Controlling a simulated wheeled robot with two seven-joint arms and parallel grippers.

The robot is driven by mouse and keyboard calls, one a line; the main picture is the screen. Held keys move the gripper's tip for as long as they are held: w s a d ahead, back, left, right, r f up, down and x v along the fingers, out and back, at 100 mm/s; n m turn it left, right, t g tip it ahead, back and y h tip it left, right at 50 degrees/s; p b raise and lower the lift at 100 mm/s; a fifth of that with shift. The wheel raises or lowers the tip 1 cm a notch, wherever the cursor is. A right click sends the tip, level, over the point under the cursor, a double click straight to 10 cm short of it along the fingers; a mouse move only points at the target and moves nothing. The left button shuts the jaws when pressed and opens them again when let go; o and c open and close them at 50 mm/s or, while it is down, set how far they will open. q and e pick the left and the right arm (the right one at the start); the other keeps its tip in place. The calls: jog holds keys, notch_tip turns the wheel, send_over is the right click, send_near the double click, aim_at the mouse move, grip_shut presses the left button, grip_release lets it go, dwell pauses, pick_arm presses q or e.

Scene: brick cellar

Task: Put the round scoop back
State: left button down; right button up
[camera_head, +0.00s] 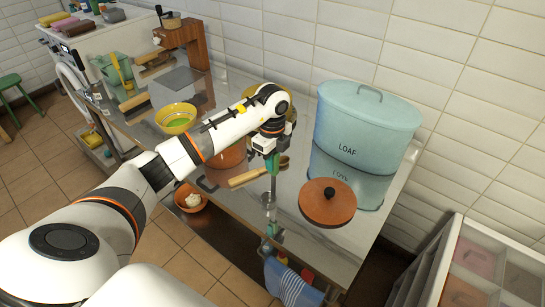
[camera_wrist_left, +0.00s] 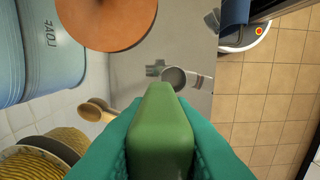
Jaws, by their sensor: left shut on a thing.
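My left gripper (camera_head: 272,158) is shut on a green handle (camera_wrist_left: 160,135), seen between its teal fingers in the left wrist view. A small grey round cup (camera_wrist_left: 173,77) shows just beyond the handle's end; it looks like the round scoop's head. In the head view a slim metallic part (camera_head: 269,198) shows below the gripper, above the shiny worktop (camera_head: 300,235). Reflections blur where it ends, so I cannot tell whether it touches the top. My right gripper is not in view.
A blue LOAF bin (camera_head: 365,130) stands right of the gripper, with an orange-brown round lid (camera_head: 327,203) before it. A wooden-handled item (camera_head: 258,172) and a copper-coloured pot (camera_head: 228,155) are close left. A yellow bowl (camera_head: 176,117) stands further left. A striped towel (camera_head: 290,283) hangs in front.

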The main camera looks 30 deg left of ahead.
pick_arm(q)
jog(key=shift+f, duration=0.15)
jog(key=c, duration=1.3)
grip_release()
jog(key=shift+r, duration=0.5)
notch_tip(320, 180, up, 11)
jog(key=b, duration=0.2)
jog(key=shift+f+b, duration=0.15)
jog(key=shift+b, duration=0.2)
jog(key=shift+r, duration=0.4)
jog(key=shift+f, duration=0.1)
